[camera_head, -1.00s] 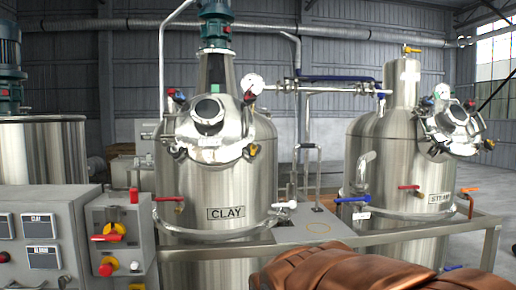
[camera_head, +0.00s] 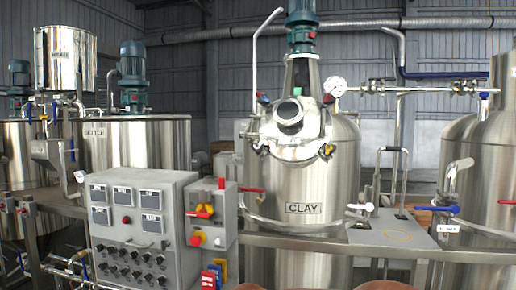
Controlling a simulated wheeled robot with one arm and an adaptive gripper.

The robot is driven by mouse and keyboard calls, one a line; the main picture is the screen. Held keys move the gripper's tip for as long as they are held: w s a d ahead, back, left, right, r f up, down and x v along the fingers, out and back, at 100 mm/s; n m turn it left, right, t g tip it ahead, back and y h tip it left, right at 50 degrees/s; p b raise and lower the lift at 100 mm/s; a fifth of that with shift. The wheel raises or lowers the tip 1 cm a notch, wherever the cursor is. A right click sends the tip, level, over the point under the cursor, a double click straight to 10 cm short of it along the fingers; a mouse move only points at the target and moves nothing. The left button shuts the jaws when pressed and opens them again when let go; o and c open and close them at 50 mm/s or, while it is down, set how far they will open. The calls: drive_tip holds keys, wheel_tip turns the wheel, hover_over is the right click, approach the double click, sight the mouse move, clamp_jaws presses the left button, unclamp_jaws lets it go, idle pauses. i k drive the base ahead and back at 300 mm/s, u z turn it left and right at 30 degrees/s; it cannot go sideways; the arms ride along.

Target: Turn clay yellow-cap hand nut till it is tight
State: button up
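The steel tank labelled CLAY (camera_head: 300,190) stands right of centre. Its round hatch (camera_head: 292,120) is on the upper front, with small coloured hand nuts around its rim. A yellow-cap hand nut (camera_head: 327,150) shows at the hatch's lower right. Another small dark and yellowish nut (camera_head: 262,150) shows at the lower left, too small to tell its colour surely. A red-cap nut (camera_head: 328,99) is at the upper right and a blue-cap nut (camera_head: 264,98) at the upper left. How tight any nut is cannot be seen. My gripper is not in view.
A grey control panel (camera_head: 140,215) and a red-and-yellow switch box (camera_head: 208,215) stand front left of the tank. A steel rail (camera_head: 400,241) crosses in front. Another tank (camera_head: 480,170) is at the right edge, and the SETTLE tank (camera_head: 160,150) is at left.

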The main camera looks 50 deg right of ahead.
sight(327, 153)
drive_tip(key=u, duration=0.45)
drive_tip(key=i, duration=0.9)
drive_tip(key=z, duration=2.3)
